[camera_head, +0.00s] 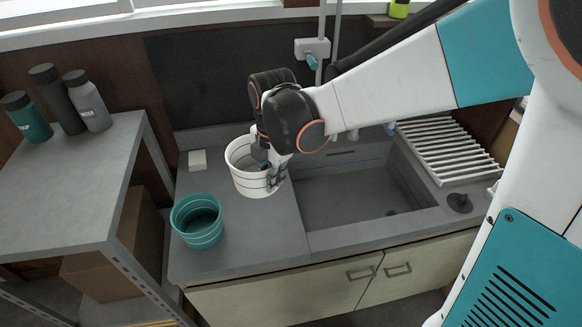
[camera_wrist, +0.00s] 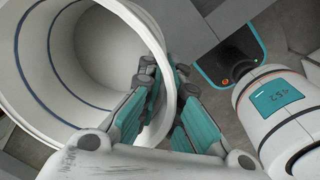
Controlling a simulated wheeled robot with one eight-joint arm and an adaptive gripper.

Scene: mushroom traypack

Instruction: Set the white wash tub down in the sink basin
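The white wash tub (camera_head: 245,181) is upright over the grey counter (camera_head: 245,240), left of the sink basin (camera_head: 350,202). I cannot tell whether its base touches the counter. My gripper (camera_head: 271,172) is at the tub's right side. In the wrist view, my gripper (camera_wrist: 167,80) straddles the wall of the tub (camera_wrist: 35,70), with one finger inside and one outside, and looks shut on it. The tub looks empty where its inside shows. The basin is empty, with its drain near the right; my arm hides part of its back.
A teal tub (camera_head: 197,232) stands at the counter's front left. A white block (camera_head: 197,159) lies behind it. A white drying rack (camera_head: 448,150) and a black plug (camera_head: 460,202) are right of the basin. Several bottles (camera_head: 88,102) stand on the left shelf.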

